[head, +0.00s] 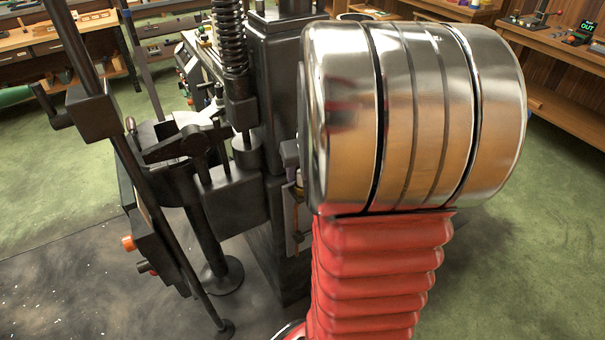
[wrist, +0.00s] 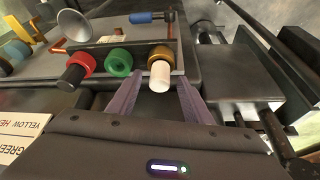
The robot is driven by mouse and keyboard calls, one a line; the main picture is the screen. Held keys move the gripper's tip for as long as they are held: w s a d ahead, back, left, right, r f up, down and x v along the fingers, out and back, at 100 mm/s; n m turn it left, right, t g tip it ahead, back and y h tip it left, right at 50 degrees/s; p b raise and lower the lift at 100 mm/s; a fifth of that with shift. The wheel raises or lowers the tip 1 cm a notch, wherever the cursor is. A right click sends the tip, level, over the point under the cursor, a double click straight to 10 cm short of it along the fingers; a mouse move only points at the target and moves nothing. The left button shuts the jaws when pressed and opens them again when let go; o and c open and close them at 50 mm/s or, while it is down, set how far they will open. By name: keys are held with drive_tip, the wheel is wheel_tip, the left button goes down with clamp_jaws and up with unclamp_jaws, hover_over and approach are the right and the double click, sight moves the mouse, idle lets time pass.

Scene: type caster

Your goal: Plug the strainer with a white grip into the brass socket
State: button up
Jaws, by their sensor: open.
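In the wrist view the white grip (wrist: 160,75) of the strainer sticks out toward me from the brass socket (wrist: 161,55). It lines up with the brass ring; I cannot tell how deep it sits, and the strainer's other end is hidden. My gripper (wrist: 158,80) is open, with one dark purple finger on each side of the white grip. Visible gaps separate the fingers from the grip. In the head view my arm and the machine hide the gripper, the strainer and the socket.
Left of the brass socket are a green ring (wrist: 118,62) and a red ring (wrist: 80,63) with a black grip. A grey cone (wrist: 73,23) and a blue-handled piece (wrist: 146,17) lie behind. A dark block (wrist: 238,72) stands close on the right. The black machine (head: 281,70) fills the head view's middle.

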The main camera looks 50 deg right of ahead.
drive_tip(key=v, duration=1.2)
drive_tip(key=shift+s+r, duration=0.15)
drive_tip(key=shift+a, duration=0.15)
idle(0.5)
drive_tip(key=s+a+n+t+y, duration=0.1)
drive_tip(key=s+a+n, duration=0.1)
drive_tip(key=a, duration=1.2)
drive_tip(key=s+a+n+y, duration=0.1)
drive_tip(key=s+a+n, duration=0.2)
drive_tip(key=a, duration=1.2)
drive_tip(key=shift+s+r+n+t, duration=0.3)
drive_tip(key=shift+s+t, duration=0.1)
drive_tip(key=shift+s, duration=0.1)
